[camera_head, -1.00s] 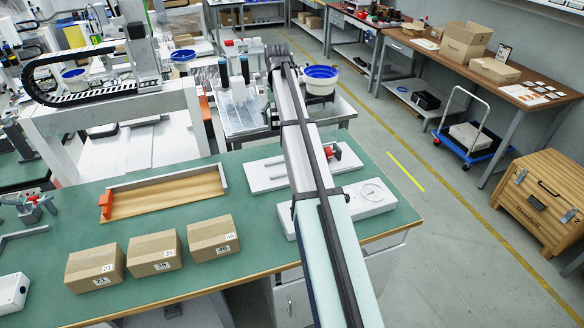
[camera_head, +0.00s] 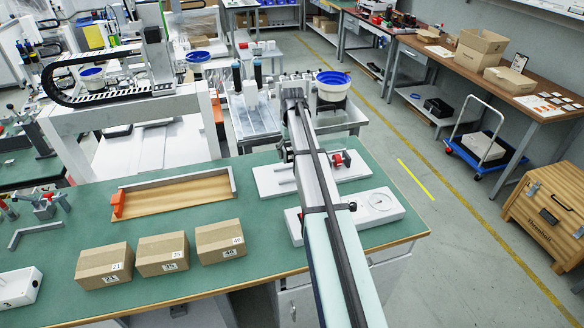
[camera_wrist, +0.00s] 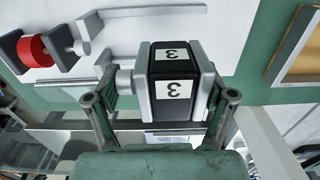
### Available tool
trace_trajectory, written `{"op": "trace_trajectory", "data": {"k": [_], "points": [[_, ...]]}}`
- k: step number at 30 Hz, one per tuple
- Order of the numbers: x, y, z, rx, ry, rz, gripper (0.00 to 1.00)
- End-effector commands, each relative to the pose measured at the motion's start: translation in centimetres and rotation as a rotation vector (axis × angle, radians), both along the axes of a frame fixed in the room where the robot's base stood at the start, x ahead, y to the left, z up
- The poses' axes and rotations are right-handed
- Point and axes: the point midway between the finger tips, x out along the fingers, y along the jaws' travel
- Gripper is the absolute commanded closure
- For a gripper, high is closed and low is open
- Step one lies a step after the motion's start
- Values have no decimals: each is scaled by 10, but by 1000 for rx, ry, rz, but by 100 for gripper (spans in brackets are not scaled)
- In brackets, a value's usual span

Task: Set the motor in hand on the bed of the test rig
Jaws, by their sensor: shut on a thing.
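My gripper (camera_wrist: 165,93) is shut on the motor (camera_wrist: 176,72), a dark block with silver end caps and white labels marked 3. Its short shaft end points left in the wrist view. The test rig (camera_wrist: 140,40) is a white plate with a grey upright and a red round part (camera_wrist: 34,51); it lies beyond the motor. In the head view, the rig (camera_head: 342,174) sits at the bench's back right, with a red part on top. My arm crosses in front of it and hides part of its bed and most of my gripper. Contact between motor and bed cannot be told.
A white box with a round dial (camera_head: 378,201) stands in front of the rig. A wooden tray with an orange end (camera_head: 175,197) lies to the left. Three cardboard boxes (camera_head: 162,254) line the bench's front. Bare green bench top (camera_head: 262,225) lies between.

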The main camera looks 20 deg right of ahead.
Motion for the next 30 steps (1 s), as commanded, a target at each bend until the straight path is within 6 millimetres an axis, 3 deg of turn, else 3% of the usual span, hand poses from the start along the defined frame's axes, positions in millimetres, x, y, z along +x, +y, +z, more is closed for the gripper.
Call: {"op": "trace_trajectory", "data": {"k": [6,14,22,30], "points": [[0,0,-32,0,0,0,88],[0,0,-44,0,-2,0,88],[0,0,-76,0,0,-1,88],[0,0,-81,0,-2,-1,88]]}}
